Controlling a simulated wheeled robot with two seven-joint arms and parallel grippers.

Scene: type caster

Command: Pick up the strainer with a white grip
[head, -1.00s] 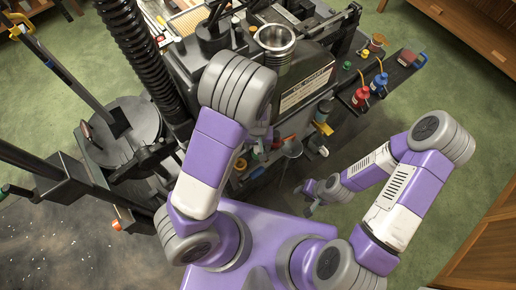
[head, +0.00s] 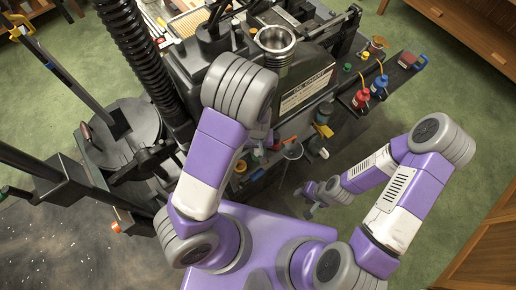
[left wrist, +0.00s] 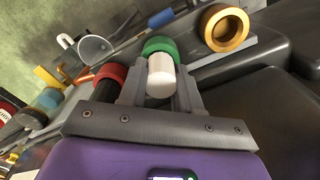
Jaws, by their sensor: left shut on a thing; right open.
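My left gripper (left wrist: 158,88) is shut on a white cylindrical grip (left wrist: 162,78) that points toward the camera. A green round part (left wrist: 160,48) shows just behind the grip; I cannot tell whether they are joined. No strainer bowl shows on the held piece; its far end is hidden. In the head view my left arm covers most of this gripper. My right gripper (head: 309,208) is low and small in view, open and away from the rack.
A red-topped item (left wrist: 108,74) stands close beside the left fingers. The black machine (head: 300,85) fills the space behind. Red and blue bottles (head: 361,98) stand on its right shelf.

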